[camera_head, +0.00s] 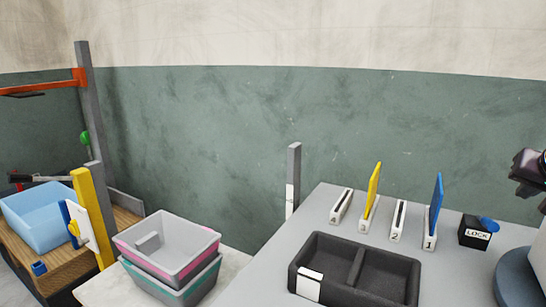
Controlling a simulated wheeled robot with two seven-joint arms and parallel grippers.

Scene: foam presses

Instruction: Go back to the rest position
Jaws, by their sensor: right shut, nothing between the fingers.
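My right gripper (524,172) is at the right edge of the head view, dark and partly cut off by the frame. It is shut and empty, raised above the grey worktop (262,284), to the upper right of the black LOCK box (474,234). It appears apart from the things on the worktop. My left gripper is not in view.
A black two-compartment tray (296,268) stands on the worktop. Behind it are white numbered slots, two holding a yellow card (374,182) and a blue card (437,203). Stacked grey bins (210,234) and a blue bin (45,228) stand left.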

